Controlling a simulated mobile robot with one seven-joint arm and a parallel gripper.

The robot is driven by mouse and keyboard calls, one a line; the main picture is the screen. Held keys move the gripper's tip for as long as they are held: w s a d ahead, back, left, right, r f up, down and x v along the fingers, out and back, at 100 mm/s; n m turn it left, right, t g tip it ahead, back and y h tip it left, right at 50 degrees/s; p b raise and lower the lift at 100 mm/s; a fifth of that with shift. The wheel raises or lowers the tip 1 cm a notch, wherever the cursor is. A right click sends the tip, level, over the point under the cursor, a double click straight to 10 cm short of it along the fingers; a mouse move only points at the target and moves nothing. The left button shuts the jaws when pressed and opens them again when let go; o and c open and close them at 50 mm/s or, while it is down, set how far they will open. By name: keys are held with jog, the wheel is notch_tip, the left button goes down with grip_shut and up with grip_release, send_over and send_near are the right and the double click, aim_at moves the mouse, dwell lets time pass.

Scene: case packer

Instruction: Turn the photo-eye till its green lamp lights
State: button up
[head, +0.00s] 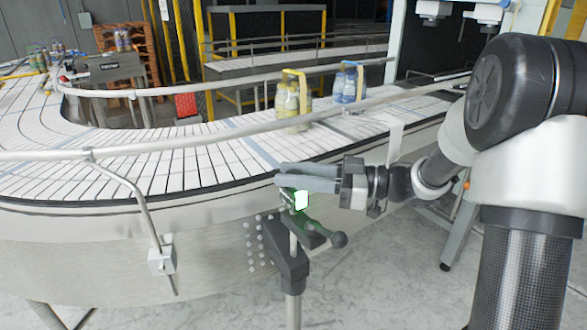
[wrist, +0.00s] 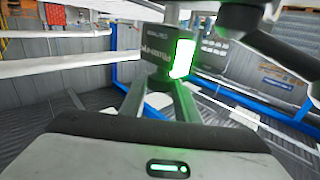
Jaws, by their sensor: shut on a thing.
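The photo-eye (head: 301,200) is a small dark block on a post bracket beside the conveyor's near edge. Its lamp glows bright green, and the glow spills onto the block. In the wrist view the photo-eye (wrist: 157,62) is a dark box with white lettering, with the lit green lamp (wrist: 183,58) on its right side. My gripper (head: 285,181) reaches in from the right and is shut on the photo-eye. In the wrist view my gripper's fingers (wrist: 160,95) run up to the box. The exact contact is partly hidden.
A black clamp lever with a knob (head: 337,239) sticks out just below the photo-eye. The guard rail (head: 200,140) runs above the conveyor (head: 130,180). A yellow bottle pack (head: 290,103) and a blue one (head: 348,88) stand on the belt behind my gripper.

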jog(key=o, duration=1)
jog(key=shift+o, duration=0.2)
jog(key=s+d, duration=0.3)
jog(key=d, duration=1.4)
jog(key=shift+s+b, duration=0.15)
jog(key=shift+b, duration=0.25)
